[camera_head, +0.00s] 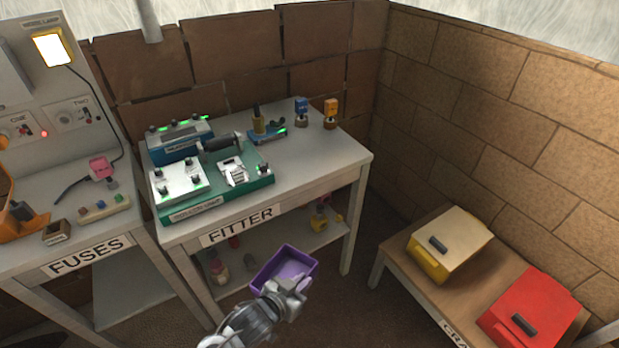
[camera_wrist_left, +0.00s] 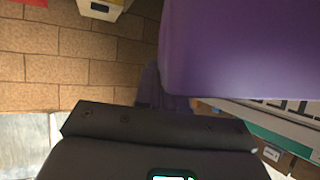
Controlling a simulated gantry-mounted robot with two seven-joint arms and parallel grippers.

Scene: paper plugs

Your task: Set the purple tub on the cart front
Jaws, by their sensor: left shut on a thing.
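The purple tub (camera_head: 286,265) is held up in front of the fitter table, open side up and seemingly empty in the head view. My left gripper (camera_head: 298,284) is shut on its near right rim. In the left wrist view the tub's smooth purple wall (camera_wrist_left: 240,50) fills the upper right, and the dark gripper fingers (camera_wrist_left: 152,88) meet its left edge. My right gripper is in neither view.
The fitter table (camera_head: 330,150) carries devices on top and small items on its lower shelf. The fuses table (camera_head: 90,245) stands at left. A low wooden bench (camera_head: 447,296) at right holds a yellow-fronted box (camera_head: 455,240) and a red box (camera_head: 540,305).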

